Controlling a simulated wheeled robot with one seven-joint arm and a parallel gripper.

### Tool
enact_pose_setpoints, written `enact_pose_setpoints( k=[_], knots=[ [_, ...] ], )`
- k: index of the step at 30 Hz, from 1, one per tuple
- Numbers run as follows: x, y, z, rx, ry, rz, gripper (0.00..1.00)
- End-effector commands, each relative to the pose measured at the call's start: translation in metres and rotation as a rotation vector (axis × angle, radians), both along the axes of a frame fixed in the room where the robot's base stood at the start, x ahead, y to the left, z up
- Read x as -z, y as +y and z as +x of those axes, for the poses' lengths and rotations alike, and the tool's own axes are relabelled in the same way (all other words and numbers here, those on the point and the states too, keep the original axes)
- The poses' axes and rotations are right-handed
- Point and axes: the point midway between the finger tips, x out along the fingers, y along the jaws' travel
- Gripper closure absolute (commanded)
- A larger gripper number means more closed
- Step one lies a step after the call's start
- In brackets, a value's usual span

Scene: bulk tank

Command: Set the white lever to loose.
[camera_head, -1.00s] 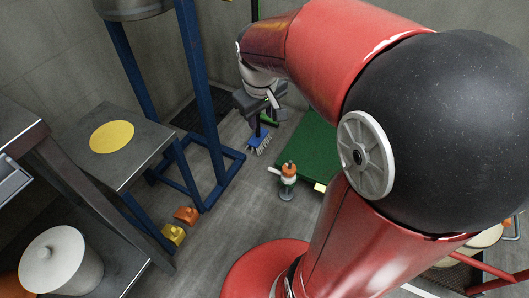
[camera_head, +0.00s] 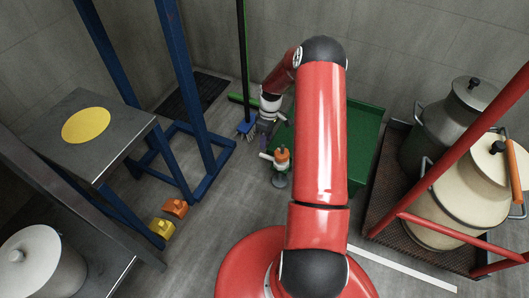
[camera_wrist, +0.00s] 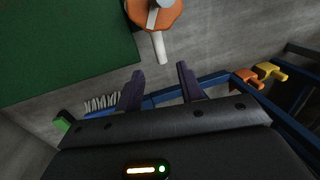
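A small stand with an orange top (camera_head: 281,154) rises from the floor left of the green platform. The white lever (camera_head: 267,157) sticks out from it to the left in the head view. In the wrist view the orange top (camera_wrist: 152,14) is at the upper edge, and the white lever (camera_wrist: 159,46) points down towards my fingers. My gripper (camera_wrist: 160,68) is open and empty, its two dark fingers apart, with the lever's end just ahead of the gap. In the head view my gripper (camera_head: 262,138) is close behind the lever; contact cannot be told.
A green platform (camera_head: 362,130) lies right of the stand. A blue frame (camera_head: 215,160) and yellow and orange blocks (camera_head: 175,207) are to the left. A blue brush (camera_head: 246,127) stands behind. Metal cans (camera_head: 465,195) sit on a red-railed cart at right.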

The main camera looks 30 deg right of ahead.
Motion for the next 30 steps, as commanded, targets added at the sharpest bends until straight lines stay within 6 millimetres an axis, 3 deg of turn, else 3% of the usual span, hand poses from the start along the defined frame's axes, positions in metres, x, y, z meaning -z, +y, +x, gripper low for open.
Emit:
enact_pose_setpoints(
  k=[6,12,23,30],
  knots=[
    [0.037,0.006,-0.005,0.000,0.003,0.000,0.62],
    [0.059,0.010,-0.008,0.001,0.002,-0.001,0.62],
    [0.064,0.011,-0.008,0.001,0.000,-0.002,0.62],
    [0.064,0.011,-0.008,0.001,0.000,-0.002,0.94]
  ],
)
